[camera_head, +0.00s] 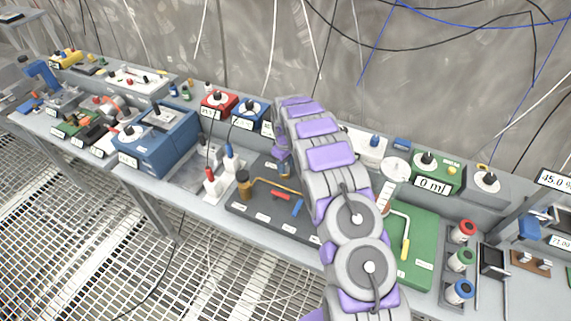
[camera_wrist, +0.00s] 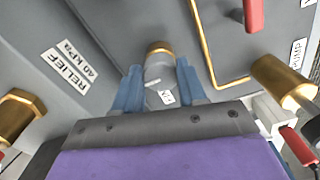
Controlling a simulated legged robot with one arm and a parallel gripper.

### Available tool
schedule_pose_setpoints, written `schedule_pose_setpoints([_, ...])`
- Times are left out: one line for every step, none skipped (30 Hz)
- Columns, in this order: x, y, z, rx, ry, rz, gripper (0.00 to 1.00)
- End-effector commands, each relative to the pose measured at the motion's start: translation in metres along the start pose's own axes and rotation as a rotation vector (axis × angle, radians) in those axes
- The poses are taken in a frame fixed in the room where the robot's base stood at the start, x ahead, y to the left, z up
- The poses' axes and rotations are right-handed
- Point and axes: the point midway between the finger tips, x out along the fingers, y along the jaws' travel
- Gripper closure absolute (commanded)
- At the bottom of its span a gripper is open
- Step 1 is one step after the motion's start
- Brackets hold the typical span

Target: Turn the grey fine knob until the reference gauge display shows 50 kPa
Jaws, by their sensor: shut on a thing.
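The grey fine knob (camera_wrist: 158,72), with a brass collar at its far end, sits between the two blue fingers of my gripper (camera_wrist: 158,82) in the wrist view. The fingers are shut on it from both sides. In the head view my gripper (camera_head: 284,168) is low over the dark panel (camera_head: 250,213), and the knob itself cannot be made out there.
Near the knob are a brass pipe (camera_wrist: 203,40), a red handle (camera_wrist: 253,14), a brass fitting (camera_wrist: 283,82) and a "RELIEF 40 kPa" label (camera_wrist: 70,68). A blue box (camera_head: 155,140) and a green board (camera_head: 425,275) flank the panel on the crowded bench.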

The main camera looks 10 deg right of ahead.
Motion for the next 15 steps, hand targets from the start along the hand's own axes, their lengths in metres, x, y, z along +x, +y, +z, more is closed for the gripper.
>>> schedule_pose_setpoints([-0.0004,0.0007,-0.0002,0.001,0.001,0.001,0.72])
schedule_pose_setpoints([-0.0004,0.0007,-0.0002,0.001,0.001,0.001,0.75])
schedule_pose_setpoints([-0.0004,0.0008,-0.0003,0.001,0.001,0.001,0.78])
schedule_pose_setpoints([-0.0004,0.0008,-0.0003,0.001,0.001,0.001,0.81])
schedule_pose_setpoints([-0.0004,0.0008,-0.0004,0.0,0.002,0.001,0.84])
schedule_pose_setpoints([-0.0005,0.0008,-0.0004,0.0,0.002,0.001,0.88])
schedule_pose_setpoints([-0.0004,0.0008,-0.0005,0.0,0.002,0.001,0.89])
schedule_pose_setpoints([-0.0005,0.0009,-0.0006,0.001,0.002,0.001,0.89])
schedule_pose_setpoints([-0.0005,0.0008,-0.0006,0.002,0.002,0.001,0.89])
schedule_pose_setpoints([-0.0005,0.0008,-0.0006,0.003,0.002,0.001,0.89])
schedule_pose_setpoints([-0.0006,0.0008,-0.0007,0.006,0.002,0.001,0.89])
schedule_pose_setpoints([-0.0007,0.0008,-0.0008,0.011,0.002,0.001,0.89])
schedule_pose_setpoints([-0.0007,0.0008,-0.0008,0.016,0.002,0.001,0.89])
schedule_pose_setpoints([-0.0008,0.0008,-0.0008,0.022,0.002,0.001,0.89])
schedule_pose_setpoints([-0.0009,0.0008,-0.0009,0.034,0.003,0.001,0.89])
